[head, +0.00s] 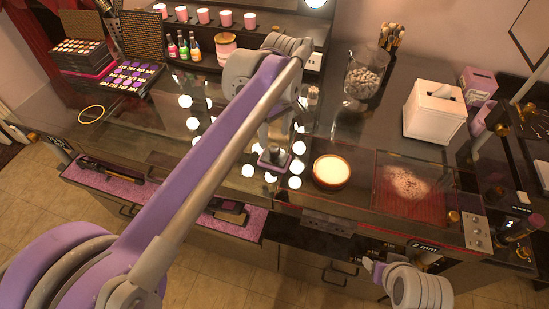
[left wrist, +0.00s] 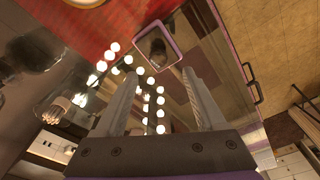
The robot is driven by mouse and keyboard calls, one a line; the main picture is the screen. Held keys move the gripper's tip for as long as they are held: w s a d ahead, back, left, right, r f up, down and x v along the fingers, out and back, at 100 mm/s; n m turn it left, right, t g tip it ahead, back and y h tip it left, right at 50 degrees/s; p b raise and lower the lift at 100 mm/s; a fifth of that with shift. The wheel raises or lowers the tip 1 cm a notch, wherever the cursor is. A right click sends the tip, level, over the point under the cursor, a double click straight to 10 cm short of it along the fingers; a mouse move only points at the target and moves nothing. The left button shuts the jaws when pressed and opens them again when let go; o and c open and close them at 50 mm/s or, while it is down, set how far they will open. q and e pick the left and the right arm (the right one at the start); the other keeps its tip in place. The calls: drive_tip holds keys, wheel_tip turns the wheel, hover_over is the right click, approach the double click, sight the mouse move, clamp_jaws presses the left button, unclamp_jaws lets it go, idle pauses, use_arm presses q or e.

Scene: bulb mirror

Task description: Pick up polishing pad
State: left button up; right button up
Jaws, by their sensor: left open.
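A small square pad with a purple rim and dark middle, which looks like the polishing pad (head: 274,161), lies on the glossy mirror-like counter among lit round bulbs. It also shows in the left wrist view (left wrist: 158,46), just beyond the fingertips. My left gripper (head: 274,142) points down over the pad; its arm crosses the head view and hides part of the counter. In the left wrist view the two fingers (left wrist: 160,76) are apart with nothing between them. Part of my right arm shows at the lower right; its fingers are too unclear to judge.
Right of the pad are a round candle-like dish (head: 331,172) and a red tray with powder (head: 402,190). Behind stand a glass jar (head: 363,80) and a white tissue box (head: 433,112). Purple-lined drawers (head: 108,188) stand open along the front. A yellow ring (head: 91,115) lies left.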

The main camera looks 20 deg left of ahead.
sight(275, 149)
use_arm(q)
wheel_tip(275, 149, down, 6)
drive_tip(key=shift+w+r, duration=0.1)
drive_tip(key=shift+w, duration=0.05)
drive_tip(key=shift+c, duration=0.2)
clamp_jaws()
idle(0.5)
